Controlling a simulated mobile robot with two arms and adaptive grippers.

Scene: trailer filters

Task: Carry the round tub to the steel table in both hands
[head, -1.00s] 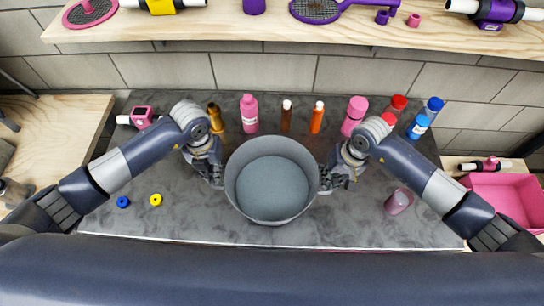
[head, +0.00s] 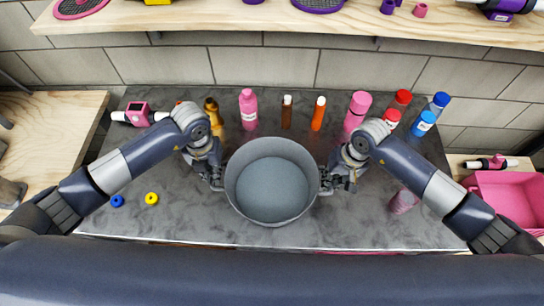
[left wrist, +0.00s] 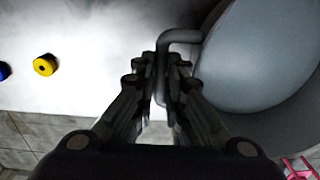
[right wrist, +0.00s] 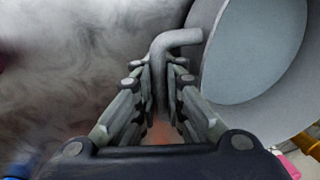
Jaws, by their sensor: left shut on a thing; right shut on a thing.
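The round grey tub (head: 272,221) is empty and upright in the middle of the head view, over a dark grey mottled counter (head: 180,222). I cannot tell whether its base touches the counter. My left gripper (head: 217,184) is shut on the tub's left handle (left wrist: 178,37), a bent grey bar seen in the left wrist view. My right gripper (head: 325,184) is shut on the right handle (right wrist: 178,40), seen in the right wrist view. I cannot pick out a separate steel table.
Several bottles stand behind the tub, including a pink bottle (head: 248,112) and an orange tube (head: 318,115). A yellow ring (head: 151,198) and a blue ring (head: 117,201) lie left. A pinkish cup (head: 402,202) is right. A wooden shelf (head: 230,25) spans the back; a pink bin (head: 508,198) is right.

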